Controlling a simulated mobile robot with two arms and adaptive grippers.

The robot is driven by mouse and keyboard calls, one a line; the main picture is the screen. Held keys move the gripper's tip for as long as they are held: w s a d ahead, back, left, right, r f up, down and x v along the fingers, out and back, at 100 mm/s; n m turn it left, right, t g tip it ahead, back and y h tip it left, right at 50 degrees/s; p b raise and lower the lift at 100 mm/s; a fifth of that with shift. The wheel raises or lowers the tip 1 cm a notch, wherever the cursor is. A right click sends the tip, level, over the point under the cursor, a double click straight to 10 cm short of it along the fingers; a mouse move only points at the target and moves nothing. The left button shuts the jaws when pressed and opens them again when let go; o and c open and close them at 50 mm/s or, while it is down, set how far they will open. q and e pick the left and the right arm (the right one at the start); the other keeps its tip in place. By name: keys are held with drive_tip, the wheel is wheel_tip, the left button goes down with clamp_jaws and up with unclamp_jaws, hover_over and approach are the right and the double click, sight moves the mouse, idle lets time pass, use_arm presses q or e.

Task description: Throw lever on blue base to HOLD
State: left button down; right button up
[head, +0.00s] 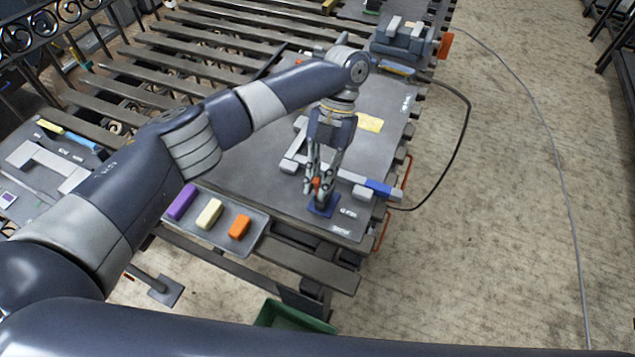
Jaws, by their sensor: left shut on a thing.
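The blue base (322,206) sits near the front right corner of the grey plate on the table. A lever with an orange-red grip (317,184) rises from it. My left gripper (318,186) points down over the base, with its fingers shut on the lever's grip. The fingers hide most of the lever, so its exact tilt is hard to tell. Small white labels (348,212) lie on the plate beside the base; their words are too small to read. My right gripper is not in view.
A grey tray (259,240) with purple, cream and orange blocks stands at the front left. A grey bar with a blue end (383,189) lies just right of the gripper. A yellow note (369,123) lies behind. A green bin (290,318) is below the table.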

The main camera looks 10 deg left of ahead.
use_arm(q)
drive_tip(key=shift+w+d+r+g, duration=0.1)
drive_tip(key=shift+w+r+g, duration=0.05)
drive_tip(key=shift+w+g, duration=0.3)
idle(0.6)
drive_tip(key=c, duration=1.6)
unclamp_jaws()
drive_tip(key=shift+o, duration=0.2)
wheel_tip(320, 180, up, 10)
